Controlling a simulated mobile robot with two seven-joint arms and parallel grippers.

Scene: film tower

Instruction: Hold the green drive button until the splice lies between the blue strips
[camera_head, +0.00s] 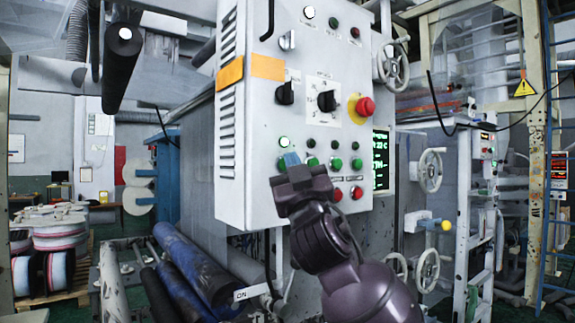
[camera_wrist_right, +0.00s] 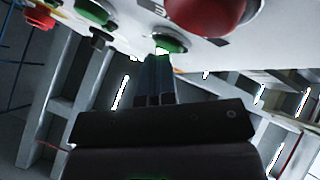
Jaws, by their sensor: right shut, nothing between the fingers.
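My right gripper (camera_head: 290,158) is shut and empty, its bluish fingertips raised to the lower left of the grey control panel (camera_head: 262,200). The tips overlap the leftmost button of the green row, partly seen as a green button (camera_head: 283,166). A lit green lamp (camera_head: 284,142) is just above them. In the right wrist view the closed fingers (camera_wrist_right: 158,75) point at a green button (camera_wrist_right: 172,43) and reach its edge; whether it is pressed in cannot be told. The splice and the blue strips cannot be made out. My left gripper is not in view.
A red knob on a yellow base (camera_head: 365,107) and black rotary switches (camera_head: 326,101) sit higher on the panel. More green buttons (camera_head: 336,164) and red buttons (camera_head: 356,192) are to the right. A green-text display (camera_head: 381,160) and handwheels (camera_head: 430,171) stand beyond.

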